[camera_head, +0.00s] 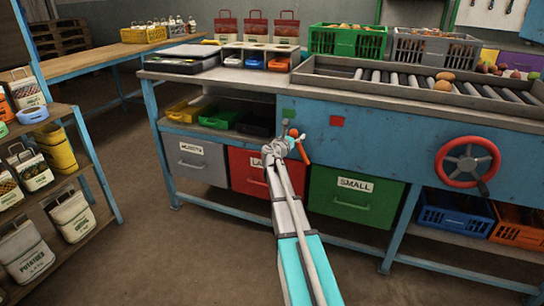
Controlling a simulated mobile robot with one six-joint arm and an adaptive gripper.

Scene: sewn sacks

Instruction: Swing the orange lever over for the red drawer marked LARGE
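The orange lever (302,151) is on the front of the blue sorting bench, below a small green square (289,114) and left of a small red square (337,121). It slants down to the right from a knob-like orange top. My gripper (283,147) is right beside the lever's left side; I cannot tell whether it touches it. Its fingers are small and partly hidden by my arm, so its opening is unclear. The red drawer (245,171) sits shut below, its label partly covered by my arm with only "LA" readable.
A grey drawer (197,162) stands left of the red one and a green drawer marked SMALL (352,197) right of it. A red handwheel (467,162) juts out at right. Shelves with sacks (30,165) stand at left. The floor between is clear.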

